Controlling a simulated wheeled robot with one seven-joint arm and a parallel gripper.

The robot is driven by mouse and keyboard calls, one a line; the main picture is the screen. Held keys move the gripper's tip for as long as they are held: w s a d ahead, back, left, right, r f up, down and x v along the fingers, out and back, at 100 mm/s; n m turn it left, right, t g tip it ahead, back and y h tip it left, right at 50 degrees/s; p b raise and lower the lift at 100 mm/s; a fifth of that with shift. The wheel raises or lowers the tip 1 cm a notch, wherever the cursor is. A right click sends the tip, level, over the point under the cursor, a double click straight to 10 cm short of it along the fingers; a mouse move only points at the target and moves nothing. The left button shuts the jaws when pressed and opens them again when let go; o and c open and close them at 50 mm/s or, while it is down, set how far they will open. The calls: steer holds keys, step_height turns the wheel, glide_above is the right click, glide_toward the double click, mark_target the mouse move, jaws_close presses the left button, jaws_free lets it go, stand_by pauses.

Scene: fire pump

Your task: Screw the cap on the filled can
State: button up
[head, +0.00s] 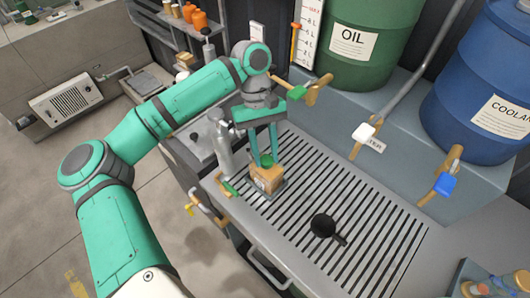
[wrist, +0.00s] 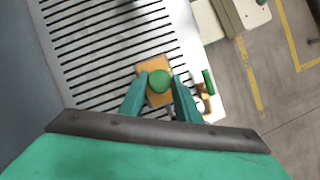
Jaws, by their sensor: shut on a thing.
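The can (head: 268,178) is a tan, boxy container standing on the slatted drain grate near its left end. The green cap (head: 266,160) is on top of the can, at its opening. My gripper (head: 264,155) points down over the can, with its teal fingers shut on the cap. In the wrist view the round green cap (wrist: 159,81) sits between the fingertips (wrist: 159,88), with the tan can (wrist: 154,65) below it. The can's contents are hidden, and I cannot tell how tightly the cap is seated.
A black funnel-like object (head: 323,226) lies on the grate (head: 375,235). A grey bottle (head: 222,145) stands left of the can. Behind are a green oil drum (head: 350,65), a blue coolant drum (head: 470,75) and taps, including a blue-handled one (head: 444,185). The grate's right half is mostly clear.

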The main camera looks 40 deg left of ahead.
stand_by(0.3)
steer(key=shift+m+g+y, duration=0.3)
steer(key=shift+m+g, duration=0.1)
steer(key=shift+m, duration=0.9)
steer(key=o, duration=1.5)
steer(key=shift+c, duration=0.2)
